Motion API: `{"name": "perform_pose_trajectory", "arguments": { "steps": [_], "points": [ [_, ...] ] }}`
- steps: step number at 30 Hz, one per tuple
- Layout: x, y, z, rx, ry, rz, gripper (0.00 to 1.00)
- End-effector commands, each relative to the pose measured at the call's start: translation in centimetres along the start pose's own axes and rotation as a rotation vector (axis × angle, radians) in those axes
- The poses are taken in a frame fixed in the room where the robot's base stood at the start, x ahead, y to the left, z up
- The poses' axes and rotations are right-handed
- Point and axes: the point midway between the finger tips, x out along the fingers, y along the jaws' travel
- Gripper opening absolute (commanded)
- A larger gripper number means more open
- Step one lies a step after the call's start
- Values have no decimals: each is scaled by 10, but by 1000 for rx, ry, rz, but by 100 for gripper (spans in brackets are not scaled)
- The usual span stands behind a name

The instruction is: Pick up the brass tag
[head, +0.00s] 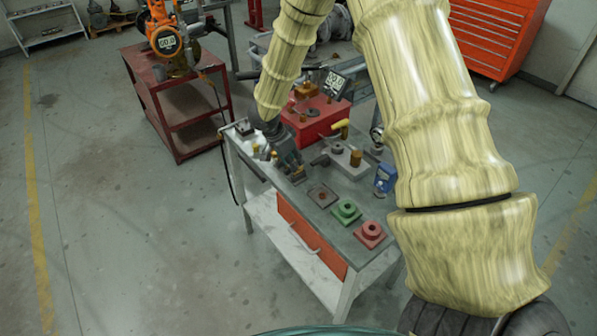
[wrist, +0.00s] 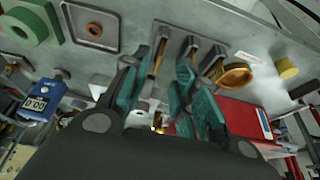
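My gripper (head: 288,163) is low over the left part of the grey workbench (head: 335,218) in the head view. In the wrist view its teal fingers (wrist: 155,92) are spread apart, with no object clearly held between them. A grey plate with upright dark holders (wrist: 188,48) lies just beyond the fingertips. A thin brass-coloured strip (wrist: 158,58) shows at one holder, in line with the gap between the fingers. A round brass-coloured piece (wrist: 233,76) is to the right of the fingers. I cannot tell for sure which piece is the brass tag. The fingers hide part of the holders.
A green flanged part (head: 346,210), a red flanged part (head: 370,233) and a flat dark plate (head: 322,195) sit along the bench's front. A blue gauge (head: 385,177) stands at its right, a red box (head: 318,119) at its back. A red cart (head: 180,105) stands behind left.

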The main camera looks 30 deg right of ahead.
Motion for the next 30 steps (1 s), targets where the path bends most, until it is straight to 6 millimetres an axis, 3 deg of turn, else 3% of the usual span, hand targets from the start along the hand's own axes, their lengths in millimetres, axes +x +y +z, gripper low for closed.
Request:
{"name": "perform_pose_trajectory", "arguments": {
  "steps": [9,20,25,30],
  "points": [
    [32,3,2,-1,0,1,29],
    [37,3,2,0,-1,0,29],
    [37,3,2,0,-1,0,0],
    [37,3,2,0,-1,0,0]
  ]
}}
